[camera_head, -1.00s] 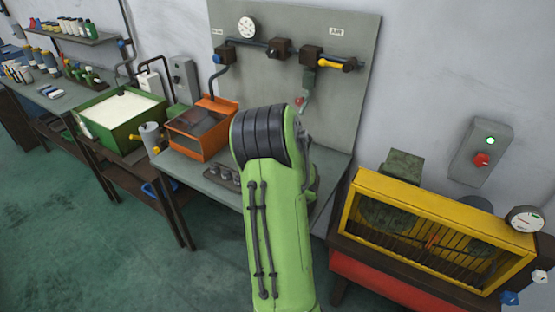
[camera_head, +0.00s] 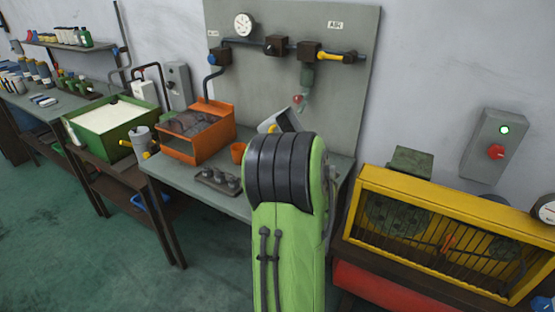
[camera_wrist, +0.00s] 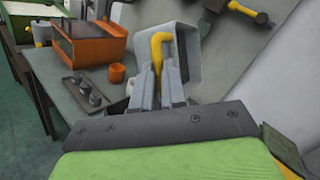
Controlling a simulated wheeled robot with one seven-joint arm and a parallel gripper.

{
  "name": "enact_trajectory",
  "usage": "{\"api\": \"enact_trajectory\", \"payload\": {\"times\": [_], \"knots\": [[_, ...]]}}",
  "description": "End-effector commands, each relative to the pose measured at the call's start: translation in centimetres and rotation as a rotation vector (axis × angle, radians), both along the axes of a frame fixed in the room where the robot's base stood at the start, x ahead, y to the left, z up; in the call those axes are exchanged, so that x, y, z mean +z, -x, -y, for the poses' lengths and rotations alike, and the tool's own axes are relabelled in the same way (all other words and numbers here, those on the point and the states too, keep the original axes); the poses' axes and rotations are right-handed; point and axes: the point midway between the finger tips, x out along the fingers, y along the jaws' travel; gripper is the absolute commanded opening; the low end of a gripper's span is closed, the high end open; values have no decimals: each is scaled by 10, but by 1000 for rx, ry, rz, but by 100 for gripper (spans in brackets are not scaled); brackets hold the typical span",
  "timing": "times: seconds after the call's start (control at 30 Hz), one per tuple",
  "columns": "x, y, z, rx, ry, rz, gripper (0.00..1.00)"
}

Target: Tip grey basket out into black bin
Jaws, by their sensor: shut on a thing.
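A light grey basket (camera_wrist: 183,32) with a yellow handle (camera_wrist: 160,47) is in front of my gripper in the wrist view. My gripper (camera_wrist: 162,70) is shut on its yellow handle. In the head view a corner of the grey basket (camera_head: 283,121) shows above my green arm, which hides the rest and the gripper. The basket looks tilted; I cannot tell what is in it. It is over the bench or in front of the panel; its height is unclear. I cannot make out a black bin in either view.
On the bench (camera_head: 248,207) stand an orange box (camera_head: 199,145), an orange cup (camera_head: 238,152) and a small dark tray (camera_head: 217,181). A grey panel with pipes (camera_head: 345,90) rises behind. A yellow guarded machine (camera_head: 440,235) stands right. A green tub (camera_head: 105,122) and grey can (camera_head: 142,141) are left.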

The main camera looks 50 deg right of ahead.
Motion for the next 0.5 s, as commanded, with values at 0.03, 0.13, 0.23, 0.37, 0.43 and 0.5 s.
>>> {"api": "enact_trajectory", "payload": {"times": [0.03,0.13,0.23,0.37,0.43,0.5], "knots": [[-7,0,0,0,-1,32,0],[-7,1,0,0,-6,99,0],[-8,1,0,-1,-12,171,0],[-10,1,0,0,-24,276,0],[-11,2,0,1,-28,337,0],[-12,1,0,1,-36,408,0]]}}
